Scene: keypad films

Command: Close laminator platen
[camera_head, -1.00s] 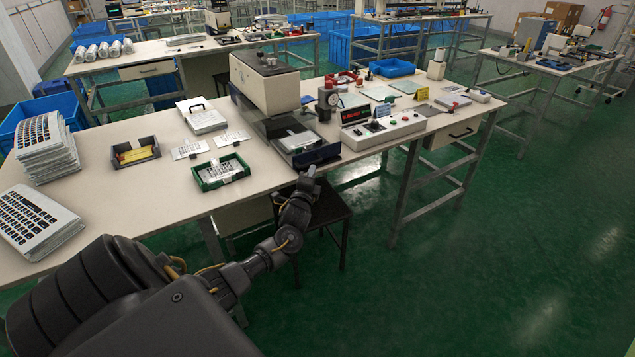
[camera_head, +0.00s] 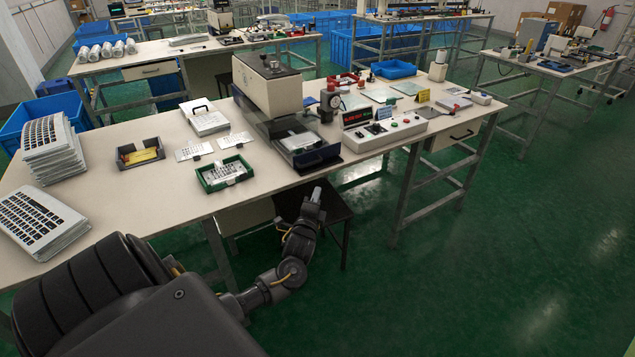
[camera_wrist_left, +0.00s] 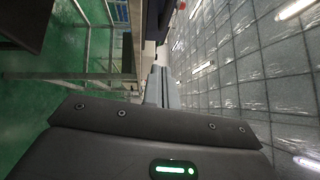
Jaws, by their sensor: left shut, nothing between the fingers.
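The laminator (camera_head: 268,88) is a cream box on a dark base, standing near the front edge of the workbench. Its platen (camera_head: 303,141) sticks out at the front toward me, with a dark front bar (camera_head: 319,158) at the bench edge and a flat light piece on top. My left gripper (camera_head: 316,194) is shut and empty, below and in front of that bar, apart from it. In the left wrist view its fingers (camera_wrist_left: 160,88) are together, with a dark part above them that I cannot name surely. My right gripper is in neither view.
A control box (camera_head: 383,133) with a red display stands right of the platen. A green tray (camera_head: 224,173) and a dark bin (camera_head: 140,152) lie to the left. A dark stool (camera_head: 325,205) stands under the bench front. The floor to the right is clear.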

